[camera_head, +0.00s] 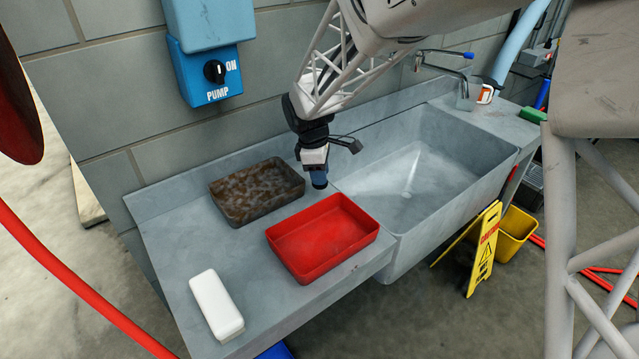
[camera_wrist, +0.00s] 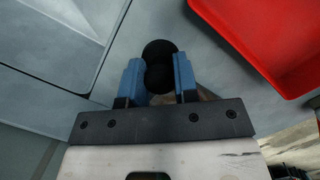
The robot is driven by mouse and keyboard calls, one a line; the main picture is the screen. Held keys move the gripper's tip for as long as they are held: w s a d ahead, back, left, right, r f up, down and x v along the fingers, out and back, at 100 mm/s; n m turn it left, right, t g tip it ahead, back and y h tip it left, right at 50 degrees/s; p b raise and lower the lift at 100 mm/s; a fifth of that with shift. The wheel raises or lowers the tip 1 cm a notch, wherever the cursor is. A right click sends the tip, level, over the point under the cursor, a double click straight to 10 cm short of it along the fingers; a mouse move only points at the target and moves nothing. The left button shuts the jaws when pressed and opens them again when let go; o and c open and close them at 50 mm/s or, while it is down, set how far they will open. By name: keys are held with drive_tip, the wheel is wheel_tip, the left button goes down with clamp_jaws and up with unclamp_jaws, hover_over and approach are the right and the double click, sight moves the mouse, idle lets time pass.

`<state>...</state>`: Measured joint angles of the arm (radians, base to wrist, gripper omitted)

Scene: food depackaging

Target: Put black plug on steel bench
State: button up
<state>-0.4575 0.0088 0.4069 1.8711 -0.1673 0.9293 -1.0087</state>
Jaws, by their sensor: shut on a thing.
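My gripper (camera_head: 318,178) points down over the steel bench (camera_head: 180,235), between the red tray, the brown tray and the sink edge. In the wrist view its two blue fingers (camera_wrist: 158,72) are shut on the black plug (camera_wrist: 161,50). The plug looks round and dark, and part of it sticks out beyond the fingertips. In the head view the plug is hard to make out at the dark tip of the gripper. I cannot tell whether it touches the bench.
The red tray (camera_head: 275,239) is just in front of my gripper; the rusty brown tray (camera_head: 226,211) is to its left. The sink (camera_head: 400,210) lies to the right. A white block (camera_head: 215,303) rests near the bench's front left. Bare bench lies around the trays.

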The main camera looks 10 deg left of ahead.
drive_tip(key=shift+f, duration=0.1)
drive_tip(key=shift+f, duration=1.75)
drive_tip(key=shift+f, duration=0.1)
drive_tip(key=o, duration=0.9)
drive_tip(key=r, duration=0.4)
drive_tip(key=a+r, duration=0.1)
drive_tip(key=r, duration=0.7)
drive_tip(key=shift+a, duration=0.4)
drive_tip(key=shift+d+r, duration=0.1)
